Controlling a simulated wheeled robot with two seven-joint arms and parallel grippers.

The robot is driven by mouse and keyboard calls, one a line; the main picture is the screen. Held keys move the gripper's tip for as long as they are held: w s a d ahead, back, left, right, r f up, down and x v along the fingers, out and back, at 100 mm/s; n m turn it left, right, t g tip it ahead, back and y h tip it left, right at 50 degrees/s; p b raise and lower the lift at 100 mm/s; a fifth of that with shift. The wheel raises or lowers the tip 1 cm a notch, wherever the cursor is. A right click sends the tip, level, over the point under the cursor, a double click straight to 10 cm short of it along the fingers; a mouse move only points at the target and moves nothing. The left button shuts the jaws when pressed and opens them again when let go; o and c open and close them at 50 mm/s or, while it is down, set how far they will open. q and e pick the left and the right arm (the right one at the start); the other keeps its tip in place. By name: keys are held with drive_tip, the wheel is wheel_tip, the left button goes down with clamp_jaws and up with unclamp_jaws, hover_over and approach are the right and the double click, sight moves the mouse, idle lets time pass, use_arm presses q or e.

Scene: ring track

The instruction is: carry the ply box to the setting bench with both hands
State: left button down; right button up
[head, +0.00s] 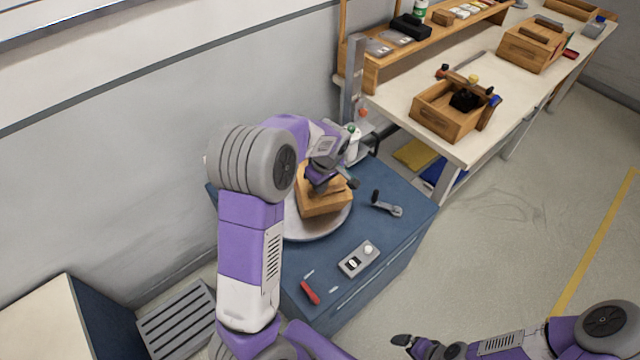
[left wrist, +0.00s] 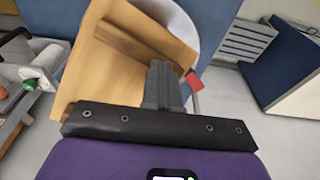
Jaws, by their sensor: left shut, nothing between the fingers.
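A light wooden box (head: 322,205) sits on a round white plate (head: 300,232) on the blue cabinet. The left wrist view shows the same box (left wrist: 105,75) close up, with a darker wooden bar across it. My left gripper (head: 345,184) is over this box and hides part of it. Its fingers (left wrist: 163,80) are together with nothing between them; whether they touch the box I cannot tell. My right gripper (head: 402,341) is low in the head view, over the floor and away from the box; its jaw opening is unclear. A long white-topped bench (head: 440,145) runs along the wall.
On the blue cabinet (head: 400,235) lie a wrench-like tool (head: 387,205), a grey control box (head: 358,259) and a red-handled tool (head: 310,292). An open wooden box (head: 432,118) and another wooden box (head: 530,52) stand on the bench. Floor to the right is clear.

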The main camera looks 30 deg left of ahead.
use_arm(q)
drive_tip(key=shift+s+a+f, duration=0.15)
drive_tip(key=shift+s+f, duration=0.1)
idle(0.5)
